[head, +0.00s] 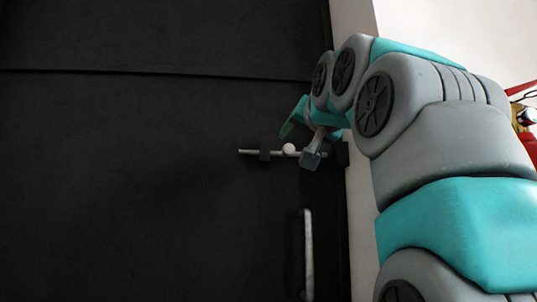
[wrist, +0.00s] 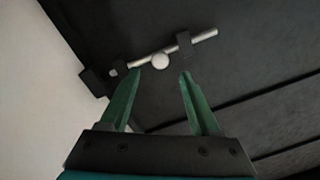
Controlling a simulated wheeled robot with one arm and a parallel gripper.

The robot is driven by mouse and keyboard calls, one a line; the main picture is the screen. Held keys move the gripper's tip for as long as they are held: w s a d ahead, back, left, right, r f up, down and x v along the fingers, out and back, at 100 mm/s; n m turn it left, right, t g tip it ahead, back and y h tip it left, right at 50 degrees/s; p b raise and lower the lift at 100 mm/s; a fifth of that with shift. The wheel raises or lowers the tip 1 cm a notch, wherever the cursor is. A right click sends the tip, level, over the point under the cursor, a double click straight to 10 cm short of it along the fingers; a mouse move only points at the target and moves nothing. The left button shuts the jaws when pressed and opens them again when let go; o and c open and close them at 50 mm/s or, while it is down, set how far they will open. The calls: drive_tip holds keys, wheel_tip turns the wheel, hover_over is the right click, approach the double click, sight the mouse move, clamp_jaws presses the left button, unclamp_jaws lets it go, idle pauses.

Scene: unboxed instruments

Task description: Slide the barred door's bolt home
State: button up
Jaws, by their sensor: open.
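The dark door (head: 150,220) carries a pale metal bolt (head: 248,152), which lies roughly level in the head view. The bolt has a round white knob (head: 289,149). In the wrist view the bolt (wrist: 204,37) runs through a dark bracket (wrist: 184,44), and the knob (wrist: 160,63) sits on it. A dark keeper (wrist: 94,82) is at the door's edge; a short pale piece shows beside it. Whether the tip is inside cannot be told. My gripper (wrist: 159,74) is open, its green fingertips either side of the knob in the picture; contact is not clear.
A vertical pull handle (head: 308,255) is below the bolt. A white wall (wrist: 35,100) borders the door's edge. A red object (head: 526,130) shows partly behind my arm at the far right. The door face left of the bolt is clear.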

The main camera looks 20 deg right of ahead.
sight(290, 148)
drive_tip(key=shift+p+x, duration=0.5)
drive_tip(key=shift+x, duration=3.1)
clamp_jaws()
